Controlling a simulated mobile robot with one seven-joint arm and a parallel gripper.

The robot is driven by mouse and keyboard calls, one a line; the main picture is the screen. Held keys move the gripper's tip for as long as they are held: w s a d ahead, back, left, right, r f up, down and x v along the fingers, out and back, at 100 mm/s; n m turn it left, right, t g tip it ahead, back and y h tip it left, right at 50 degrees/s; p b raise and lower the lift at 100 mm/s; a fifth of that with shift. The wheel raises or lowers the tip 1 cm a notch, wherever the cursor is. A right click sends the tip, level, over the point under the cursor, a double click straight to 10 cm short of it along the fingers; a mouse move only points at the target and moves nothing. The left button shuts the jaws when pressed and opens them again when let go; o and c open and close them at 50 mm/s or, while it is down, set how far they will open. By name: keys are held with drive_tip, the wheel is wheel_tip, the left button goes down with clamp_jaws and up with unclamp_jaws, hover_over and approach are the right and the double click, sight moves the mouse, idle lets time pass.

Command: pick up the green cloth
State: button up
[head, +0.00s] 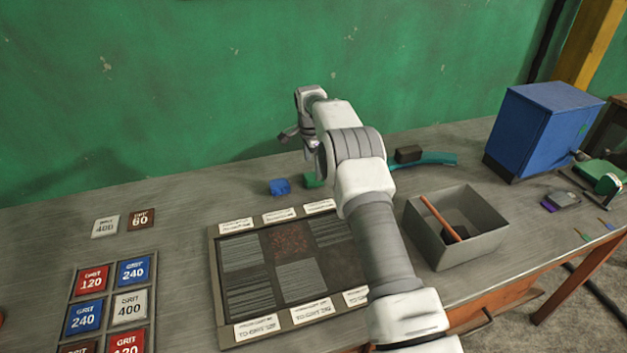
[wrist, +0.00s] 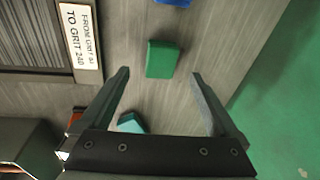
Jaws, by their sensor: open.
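The green cloth (wrist: 162,59) looks like a small folded, block-like piece lying flat on the grey bench top. In the head view the green cloth (head: 312,181) shows only in part, with my arm hiding its right side. My gripper (wrist: 160,75) is open and empty. In the wrist view its two fingers point toward the cloth, and the cloth appears between and just beyond the fingertips. In the head view my gripper (head: 291,136) hangs above the bench near the green wall. I see no contact with the cloth.
A blue piece (head: 280,187) lies just left of the cloth. A framed panel of grey samples (head: 216,270) lies in front. A grey open box (head: 486,249) stands right, and a teal strip (head: 437,159) with a dark block (head: 408,153) lies behind it. The green wall (head: 200,80) borders the back.

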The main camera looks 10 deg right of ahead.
sight(314, 176)
drive_tip(key=shift+w+d+f, duration=0.1)
drive_tip(key=shift+w+f, duration=0.05)
drive_tip(key=shift+f, duration=0.7)
drive_tip(key=shift+w+d+f, duration=0.1)
drive_tip(key=shift+w+f, duration=0.05)
drive_tip(key=shift+f, duration=0.75)
drive_tip(key=shift+w+f, duration=0.15)
drive_tip(key=shift+f, duration=0.7)
drive_tip(key=c, duration=1.5)
drive_tip(key=shift+o, duration=0.2)
drive_tip(key=shift+r, duration=0.1)
